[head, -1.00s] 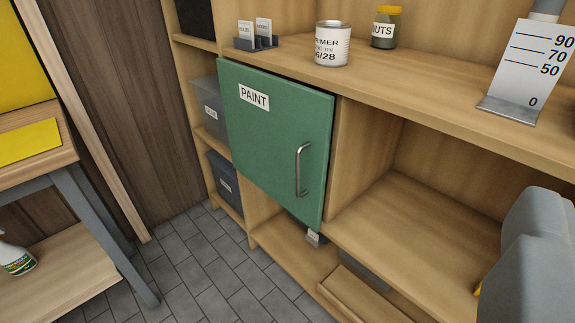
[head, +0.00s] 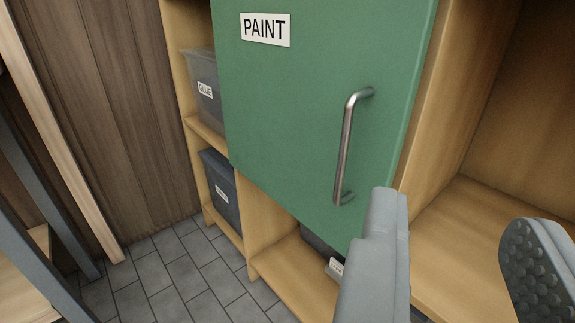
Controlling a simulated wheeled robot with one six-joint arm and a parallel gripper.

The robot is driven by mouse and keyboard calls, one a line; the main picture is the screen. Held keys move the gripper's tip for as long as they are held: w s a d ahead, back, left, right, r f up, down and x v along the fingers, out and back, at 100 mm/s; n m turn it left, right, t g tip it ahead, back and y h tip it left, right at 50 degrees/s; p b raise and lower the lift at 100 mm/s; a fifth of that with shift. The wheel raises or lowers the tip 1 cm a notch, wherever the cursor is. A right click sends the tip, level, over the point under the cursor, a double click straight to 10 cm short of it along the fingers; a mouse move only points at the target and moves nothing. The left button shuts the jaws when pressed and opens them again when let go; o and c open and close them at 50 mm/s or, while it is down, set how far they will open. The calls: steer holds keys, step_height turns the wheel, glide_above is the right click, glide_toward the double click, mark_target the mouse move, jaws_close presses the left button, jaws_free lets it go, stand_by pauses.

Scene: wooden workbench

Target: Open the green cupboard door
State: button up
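The green cupboard door (head: 290,110) fills the upper middle of the view and looks shut against its wooden frame. It bears a white PAINT label (head: 265,30). Its metal bar handle (head: 346,145) stands upright near the door's right edge. My gripper (head: 455,245) is at the lower right, its two grey fingers wide apart with nothing between them. The left finger is just below and right of the handle's lower end in the picture. The handle is outside the gap between the fingers.
An open wooden compartment (head: 490,205) lies right of the door. Left of it, a grey bin (head: 205,90) and a dark bin (head: 220,185) sit on shelves. A partly hidden bin (head: 322,250) is below the door. A grey bench leg (head: 45,190) stands at the left.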

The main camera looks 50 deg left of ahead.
steer(key=y, duration=0.1)
glide_toward(346, 135)
steer(key=shift+n+g, duration=0.4)
steer(key=x, duration=0.9)
steer(key=shift+d+r, duration=0.15)
steer(key=shift+r, duration=0.1)
steer(key=shift+c, duration=0.4)
jaws_close()
